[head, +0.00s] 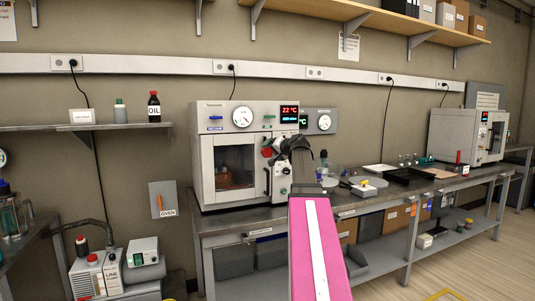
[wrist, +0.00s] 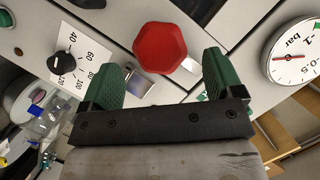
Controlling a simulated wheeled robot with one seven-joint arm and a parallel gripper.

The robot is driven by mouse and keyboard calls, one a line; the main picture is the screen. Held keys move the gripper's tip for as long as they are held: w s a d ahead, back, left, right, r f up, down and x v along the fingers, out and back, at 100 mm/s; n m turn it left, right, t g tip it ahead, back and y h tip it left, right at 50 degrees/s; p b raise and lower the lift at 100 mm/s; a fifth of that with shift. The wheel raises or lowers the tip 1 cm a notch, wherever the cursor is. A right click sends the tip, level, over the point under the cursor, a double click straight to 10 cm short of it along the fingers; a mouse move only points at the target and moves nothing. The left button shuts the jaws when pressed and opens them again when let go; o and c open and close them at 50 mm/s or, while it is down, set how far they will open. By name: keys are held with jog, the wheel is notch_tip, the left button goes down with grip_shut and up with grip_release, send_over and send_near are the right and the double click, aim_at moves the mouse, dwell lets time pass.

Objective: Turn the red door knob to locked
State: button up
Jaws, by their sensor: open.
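The red door knob (wrist: 160,47) is a faceted knob on the pale front of the vacuum oven. In the wrist view it sits ahead of and between the green fingertips of my gripper (wrist: 163,68), which are spread wide with no visible contact. In the head view a bit of the red knob (head: 267,153) shows at the right edge of the oven's glass door (head: 235,167). My gripper (head: 279,150) is there beside it, with the arm covering part of the oven front. A metal latch plate (wrist: 138,82) lies below the knob in the wrist view. I cannot read a lock marking.
A black temperature dial (wrist: 64,62) is left of the knob and a bar gauge (wrist: 296,55) is right of it in the wrist view. Flasks (head: 325,168), a black tray (head: 405,175) and another oven (head: 468,135) stand along the bench to the right.

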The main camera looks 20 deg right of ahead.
aim_at(269, 151)
jog(key=shift+x, duration=2.2)
jog(key=c, duration=1.3)
